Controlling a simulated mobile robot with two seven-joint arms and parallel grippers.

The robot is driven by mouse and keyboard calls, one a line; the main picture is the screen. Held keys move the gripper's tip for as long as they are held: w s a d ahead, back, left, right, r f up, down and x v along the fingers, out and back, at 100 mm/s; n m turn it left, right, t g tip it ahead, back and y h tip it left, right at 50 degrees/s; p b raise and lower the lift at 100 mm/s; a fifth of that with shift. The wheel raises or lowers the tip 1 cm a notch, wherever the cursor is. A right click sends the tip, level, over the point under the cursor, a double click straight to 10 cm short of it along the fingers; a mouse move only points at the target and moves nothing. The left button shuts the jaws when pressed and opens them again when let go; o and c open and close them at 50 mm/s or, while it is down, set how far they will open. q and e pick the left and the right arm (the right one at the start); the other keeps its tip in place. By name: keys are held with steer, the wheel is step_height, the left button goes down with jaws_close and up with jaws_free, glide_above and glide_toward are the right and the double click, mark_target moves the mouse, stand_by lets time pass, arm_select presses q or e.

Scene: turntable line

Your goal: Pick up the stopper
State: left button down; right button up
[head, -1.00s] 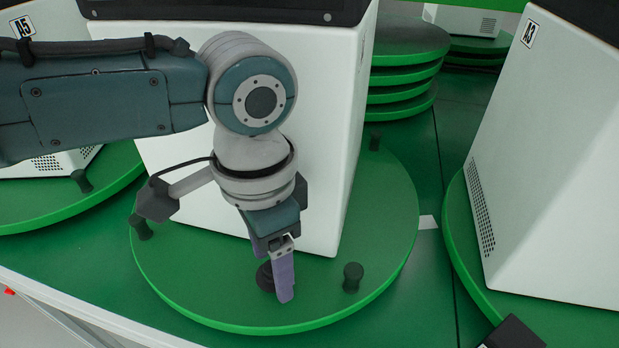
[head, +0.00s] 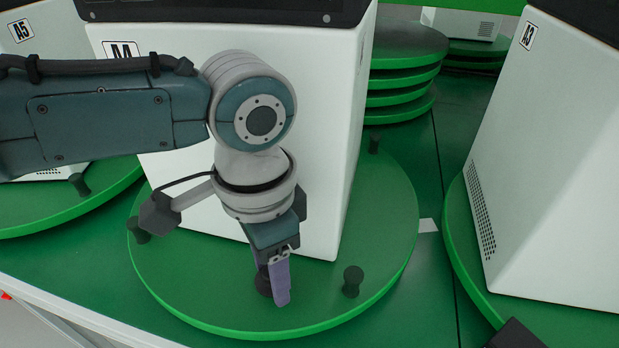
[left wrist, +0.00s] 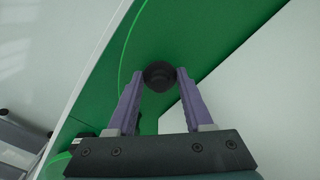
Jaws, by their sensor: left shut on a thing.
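The stopper (left wrist: 159,74) is a dark, round, knob-like piece. In the left wrist view it sits between the tips of the two purple fingers of my left gripper (left wrist: 159,80), which touch it on both sides. In the head view my left gripper (head: 270,282) points down over the front of the green turntable, shut on the stopper (head: 263,284), which is partly hidden behind the near finger. I cannot tell whether the stopper's base is touching the disc. My right gripper is not in view.
A white box marked A4 (head: 315,190) stands on the green turntable (head: 390,235) just behind the gripper. Similar dark pegs (head: 353,281) stand near the disc's rim. Another white box, A3 (head: 560,200), is at right. Stacked green discs (head: 405,85) are behind.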

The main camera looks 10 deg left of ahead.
arm_select(q)
steer(key=shift+r, duration=0.1)
steer(key=shift+s+r+p, duration=0.2)
steer(key=shift+r+p, duration=0.1)
steer(key=shift+r, duration=0.25)
step_height(320, 180, up, 6)
steer(key=shift+s+r+p, duration=0.15)
steer(key=shift+p, duration=0.75)
steer(key=s+p, duration=0.2)
steer(key=s, duration=1.7)
steer(key=shift+s+a+f, duration=0.15)
steer(key=shift+a+f, duration=0.1)
steer(key=shift+a, duration=0.1)
